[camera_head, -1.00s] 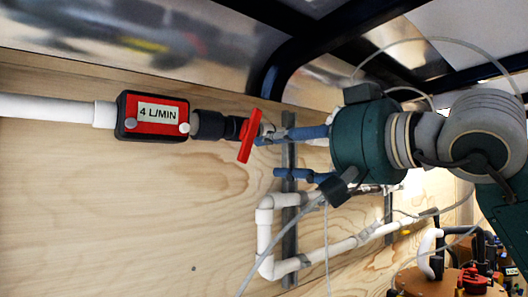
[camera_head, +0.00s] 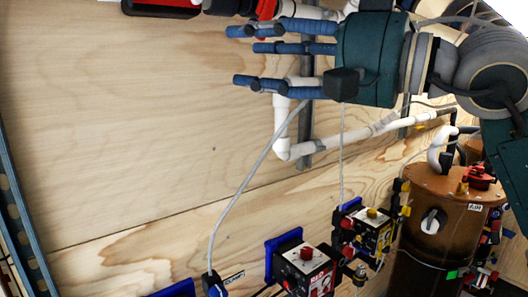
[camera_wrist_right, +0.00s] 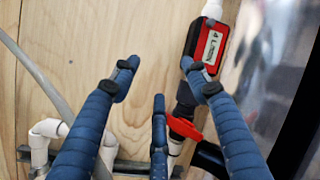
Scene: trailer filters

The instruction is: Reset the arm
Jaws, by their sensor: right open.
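My right gripper (camera_head: 246,56) reaches in from the right in the head view. Its blue ribbed fingers are spread, with nothing between them. In the right wrist view its fingertips (camera_wrist_right: 160,75) point at the plywood wall, also apart and empty. A red valve handle (camera_wrist_right: 185,128) lies across the pipe behind the right finger; I see no grip on it. In the head view only a bit of the handle (camera_head: 266,9) shows at the top edge. The red flow meter (camera_wrist_right: 209,45) is beyond the right fingertip. My left gripper is out of view.
White piping (camera_head: 350,141) runs along the plywood wall (camera_head: 130,110) beneath the gripper. A brown tank (camera_head: 447,215) and small pump boxes (camera_head: 303,268) stand at lower right. Thin hoses hang below the gripper. The wall at left is bare.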

